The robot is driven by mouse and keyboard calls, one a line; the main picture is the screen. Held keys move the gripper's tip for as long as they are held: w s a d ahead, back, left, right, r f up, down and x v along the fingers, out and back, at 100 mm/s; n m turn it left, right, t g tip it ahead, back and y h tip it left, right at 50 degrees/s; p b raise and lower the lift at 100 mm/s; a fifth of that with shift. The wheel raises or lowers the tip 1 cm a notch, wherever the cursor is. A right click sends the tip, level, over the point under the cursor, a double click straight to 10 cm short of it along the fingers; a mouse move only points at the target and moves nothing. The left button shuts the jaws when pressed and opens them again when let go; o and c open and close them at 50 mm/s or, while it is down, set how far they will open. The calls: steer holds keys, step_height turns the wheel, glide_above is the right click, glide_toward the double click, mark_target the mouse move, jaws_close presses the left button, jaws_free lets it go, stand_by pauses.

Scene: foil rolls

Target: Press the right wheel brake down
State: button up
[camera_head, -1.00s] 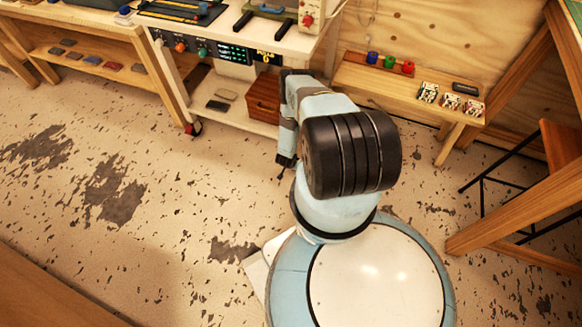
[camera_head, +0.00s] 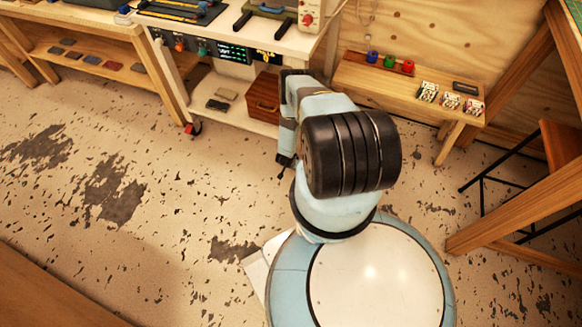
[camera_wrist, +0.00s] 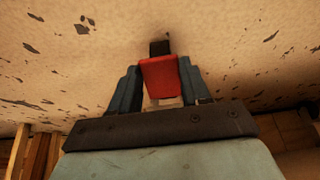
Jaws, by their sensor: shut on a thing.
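In the wrist view, a red brake lever (camera_wrist: 160,78) sits between the two dark fingers of my gripper (camera_wrist: 158,70), which is shut on it. A small black part of the wheel (camera_wrist: 159,47) shows just beyond the lever. In the head view, my arm covers the right wheel and its brake, and the fingertips cannot be made out. The white cart (camera_head: 240,122) stands ahead of my arm. Its left wheel, with a red brake (camera_head: 193,128), shows on the floor at the cart's left leg.
A wooden box (camera_head: 263,95) and grey blocks (camera_head: 217,105) lie on the cart's lower shelf. A low wooden bench (camera_head: 350,78) with colored cups stands to the right. A wooden workbench (camera_head: 115,85) stands to the left. The speckled floor at left is clear.

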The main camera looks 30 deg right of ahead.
steer(key=shift+s+f+t+h, duration=0.1)
steer(key=shift+f+t+h, duration=0.3)
steer(key=shift+h, duration=0.2)
steer(key=o, duration=1.1)
steer(key=shift+c, duration=0.2)
steer(key=shift+r, duration=0.15)
steer(key=shift+a+r, duration=0.15)
steer(key=shift+r, duration=0.1)
steer(key=v, duration=1.3)
steer(key=shift+s, duration=0.15)
steer(key=shift+f, duration=0.1)
